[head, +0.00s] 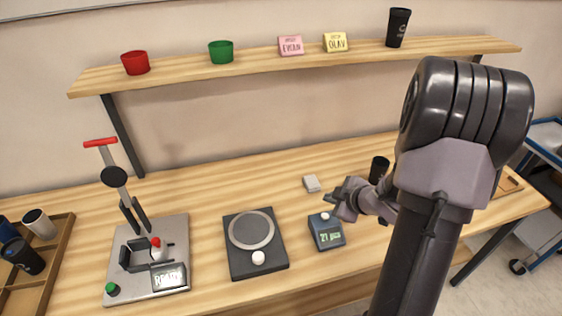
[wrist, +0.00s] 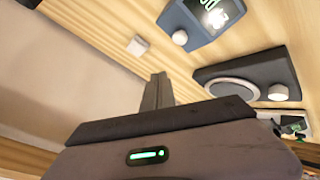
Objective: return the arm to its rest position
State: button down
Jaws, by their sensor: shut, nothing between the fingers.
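My gripper (head: 341,190) is at the end of my arm, which rises in the right part of the head view. The gripper is above the bench near the small blue counter box (head: 326,231), whose display reads "27 pcs" or similar. In the wrist view the fingers of my gripper (wrist: 158,84) are together with nothing between them. The blue box (wrist: 200,20) shows at the top of the wrist view, apart from the fingers. My arm hides part of the bench's right side.
The laser marker (head: 147,260) with a red-handled lever stands left, its display reading "READY". A black plate with a round disc (head: 256,255) is mid-bench. A small grey block (head: 312,184) lies behind the blue box. A dark cup (head: 379,169) stands close to my arm. A shelf (head: 180,76) runs above.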

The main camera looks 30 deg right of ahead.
jog(key=w+a+r+m+g+h, duration=0.1)
jog(key=a+r+m+h, duration=0.15)
jog(key=r, duration=0.35)
jog(key=a+r+m+h, duration=0.1)
jog(key=r+m, duration=0.2)
jog(key=r, duration=0.4)
jog(key=s+a+r+m, duration=0.3)
jog(key=a+r, duration=0.1)
jog(key=a, duration=0.3)
jog(key=s+a+r+m+g+y, duration=0.1)
jog(key=s+a+m+y, duration=0.1)
jog(key=s+a, duration=0.5)
jog(key=s+a+r+m+g+y, duration=0.1)
jog(key=s+a+y, duration=0.3)
jog(key=a, duration=0.9)
jog(key=s+r+m, duration=0.1)
jog(key=s, duration=0.2)
jog(key=shift+s+r, duration=0.25)
jog(key=shift+s, duration=0.1)
jog(key=shift+m, duration=0.25)
